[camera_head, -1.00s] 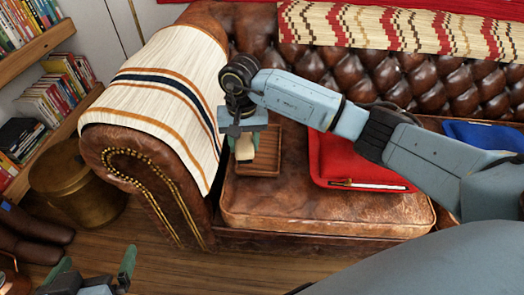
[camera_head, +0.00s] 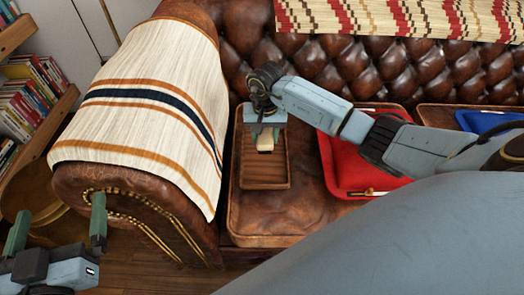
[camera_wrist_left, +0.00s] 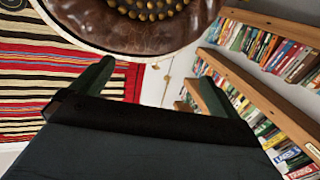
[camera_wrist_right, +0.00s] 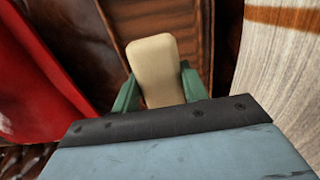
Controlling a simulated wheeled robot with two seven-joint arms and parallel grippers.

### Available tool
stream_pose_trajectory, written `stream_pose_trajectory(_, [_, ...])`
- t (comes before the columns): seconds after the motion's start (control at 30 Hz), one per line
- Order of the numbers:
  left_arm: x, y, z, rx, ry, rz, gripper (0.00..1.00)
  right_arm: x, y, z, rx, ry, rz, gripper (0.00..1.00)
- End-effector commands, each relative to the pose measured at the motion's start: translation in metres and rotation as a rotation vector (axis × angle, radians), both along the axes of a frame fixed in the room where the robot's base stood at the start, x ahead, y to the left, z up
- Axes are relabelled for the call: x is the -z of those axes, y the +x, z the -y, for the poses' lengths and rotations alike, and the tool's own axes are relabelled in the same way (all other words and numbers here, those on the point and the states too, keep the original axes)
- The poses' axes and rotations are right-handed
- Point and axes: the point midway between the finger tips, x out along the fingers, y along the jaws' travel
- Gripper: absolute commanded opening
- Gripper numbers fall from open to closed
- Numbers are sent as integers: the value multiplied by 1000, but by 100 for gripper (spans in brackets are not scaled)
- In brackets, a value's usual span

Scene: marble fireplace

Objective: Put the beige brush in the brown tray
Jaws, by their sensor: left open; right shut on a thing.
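The beige brush (camera_head: 265,143) is in my right gripper (camera_head: 265,133), which is shut on it. In the right wrist view the brush (camera_wrist_right: 155,65) stands out between the two green fingers (camera_wrist_right: 155,92). The brown tray (camera_head: 265,185) lies on the leather sofa seat, and the brush shows over its middle in the head view. I cannot tell whether the brush touches the tray floor. The tray (camera_wrist_right: 170,22) also shows behind the brush in the right wrist view. My left gripper (camera_head: 57,228) is open and empty, in front of the sofa's left armrest.
A red tray (camera_head: 335,165) with a thin pen-like item lies right of the brown tray. A blue item (camera_head: 490,121) lies farther right. A striped blanket (camera_head: 150,105) covers the armrest (camera_head: 125,195). Bookshelves (camera_head: 38,95) stand at the left.

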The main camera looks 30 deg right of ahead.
Motion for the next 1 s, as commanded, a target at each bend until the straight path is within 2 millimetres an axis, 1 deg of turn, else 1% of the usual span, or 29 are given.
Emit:
stream_pose_trajectory(0.03, [-8, 0, 2, 5, -19, 61, 100, 11, -1, 0, 0, 1, -3, 25])
stream_pose_trajectory(0.2, [-40, -4, 7, 18, -78, 252, 100, 28, 0, 0, 0, 0, -2, 25])
stream_pose_trajectory(0.3, [-52, -8, 8, 22, -102, 325, 100, 35, 0, 0, 0, 0, -2, 25])
stream_pose_trajectory(0.47, [-61, -11, 8, 24, -119, 381, 100, 40, 0, 0, 0, 0, 0, 25])
stream_pose_trajectory(0.53, [-65, -13, 8, 25, -131, 418, 100, 45, 0, -1, 0, 1, -1, 25])
stream_pose_trajectory(0.67, [-77, -21, 7, 29, -165, 529, 100, 60, 0, 0, 0, 1, -2, 25])
stream_pose_trajectory(0.7, [-79, -23, 7, 28, -174, 562, 100, 67, 0, -1, 0, 2, -2, 25])
stream_pose_trajectory(0.8, [-85, -28, 5, 28, -193, 631, 100, 77, 0, 0, 0, 0, -2, 25])
stream_pose_trajectory(1.0, [-90, -31, 4, 27, -205, 672, 100, 80, 0, 0, -1, -1, -1, 25])
